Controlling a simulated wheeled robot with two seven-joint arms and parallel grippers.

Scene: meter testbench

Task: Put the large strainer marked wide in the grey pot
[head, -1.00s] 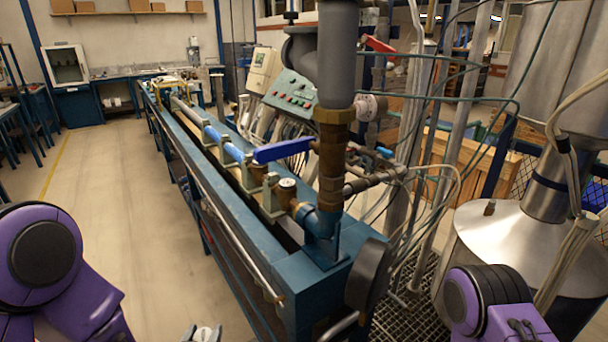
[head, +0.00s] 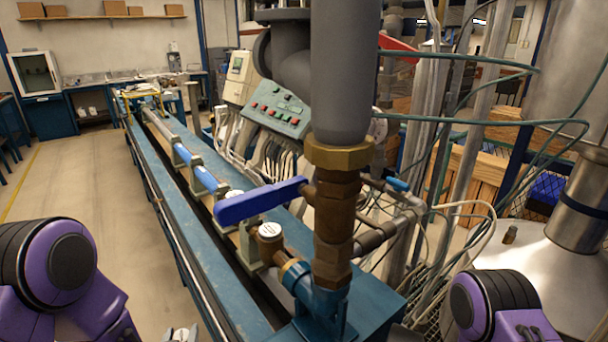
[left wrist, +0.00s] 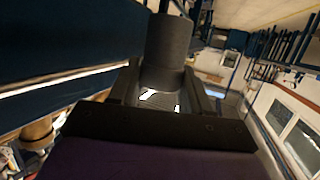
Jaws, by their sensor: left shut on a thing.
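My left gripper (head: 180,334) barely shows at the bottom edge of the head view. In the left wrist view the fingers of my left gripper (left wrist: 165,92) are shut on a dark grey, rounded thing (left wrist: 168,50) that stands out beyond them. Its markings do not show, and I cannot tell whether it is the large strainer. I cannot make out the grey pot in either view. My right gripper is out of view; only my purple right arm shows.
A long blue testbench (head: 160,195) with pipes runs away from me. A thick grey vertical pipe (head: 344,75) and a blue valve lever (head: 262,200) stand close in front. A silver vessel (head: 545,270) is at the right. Floor (head: 85,175) is free at the left.

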